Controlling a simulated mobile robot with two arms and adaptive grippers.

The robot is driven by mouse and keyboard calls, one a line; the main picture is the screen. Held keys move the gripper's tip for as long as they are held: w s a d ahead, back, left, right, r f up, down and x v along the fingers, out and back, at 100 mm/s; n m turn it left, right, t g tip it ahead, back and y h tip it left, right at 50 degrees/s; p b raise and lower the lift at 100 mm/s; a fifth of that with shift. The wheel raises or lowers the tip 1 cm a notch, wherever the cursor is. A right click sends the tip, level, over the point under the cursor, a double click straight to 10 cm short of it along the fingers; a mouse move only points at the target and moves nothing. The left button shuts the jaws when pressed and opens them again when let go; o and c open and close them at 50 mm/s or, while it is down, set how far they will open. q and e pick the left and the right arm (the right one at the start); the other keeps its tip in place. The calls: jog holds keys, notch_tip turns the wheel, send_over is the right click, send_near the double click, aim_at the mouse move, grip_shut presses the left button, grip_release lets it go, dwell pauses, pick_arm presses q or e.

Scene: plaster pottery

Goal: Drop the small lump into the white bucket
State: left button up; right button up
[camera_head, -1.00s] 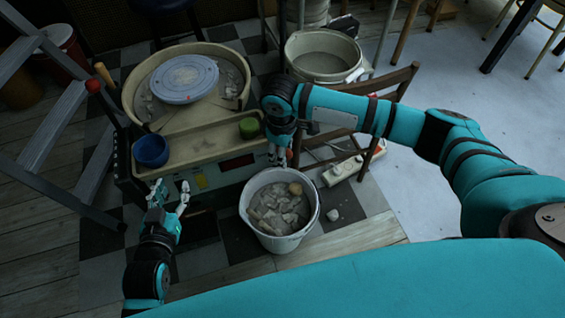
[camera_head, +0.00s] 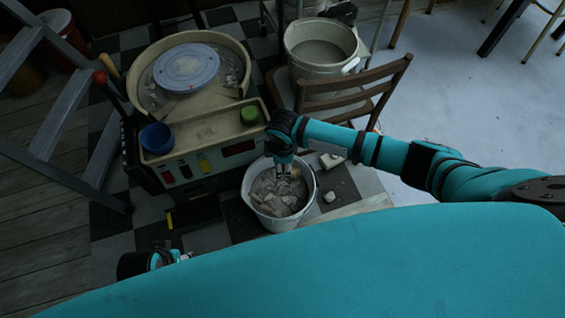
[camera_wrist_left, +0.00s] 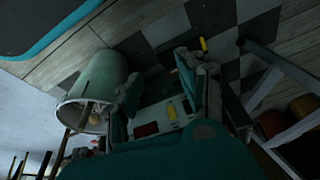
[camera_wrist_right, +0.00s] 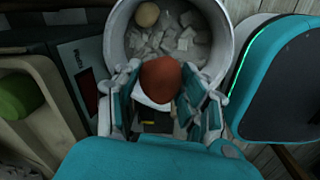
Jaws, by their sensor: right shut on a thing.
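The small lump (camera_wrist_right: 160,78) is reddish-brown and rounded, between the fingers of my right gripper (camera_wrist_right: 168,98) in the right wrist view. That gripper is shut on it. In the head view my right gripper (camera_head: 284,172) points down over the white bucket (camera_head: 249,196), at its back part; the lump cannot be made out there. The bucket's round mouth also shows beyond the lump in the right wrist view (camera_wrist_right: 116,30). My left gripper (camera_wrist_left: 160,80) is open and empty in the left wrist view, with the bucket (camera_wrist_left: 105,75) beside it.
Pale broken pieces (camera_head: 278,198) and a yellowish ball (camera_wrist_right: 147,14) lie in the bucket. A pottery wheel (camera_head: 187,66) with a blue cup (camera_head: 156,138) and a green piece (camera_head: 250,115) stands behind left. A wooden chair (camera_head: 350,85) and a larger bucket (camera_head: 320,72) stand behind right.

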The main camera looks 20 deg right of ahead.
jog(key=shift+f+b, duration=0.85)
jog(key=shift+f, duration=0.1)
jog(key=shift+f+b, duration=0.35)
pick_arm(q)
jog(key=w+d+r+t+b, duration=0.1)
jog(key=w+r+t+b, duration=0.1)
jog(key=r, duration=0.5)
jog(key=shift+w+r+t+h+b, duration=0.3)
jog(key=shift+w+r+t+b, duration=0.05)
jog(key=shift+w+t, duration=0.4)
pick_arm(e)
jog(key=shift+f, duration=1.1)
pick_arm(q)
jog(key=shift+d, duration=0.1)
pick_arm(e)
jog(key=o, duration=1.3)
jog(key=r, duration=1.2)
jog(key=shift+s, duration=0.35)
jog(key=shift+a, duration=0.15)
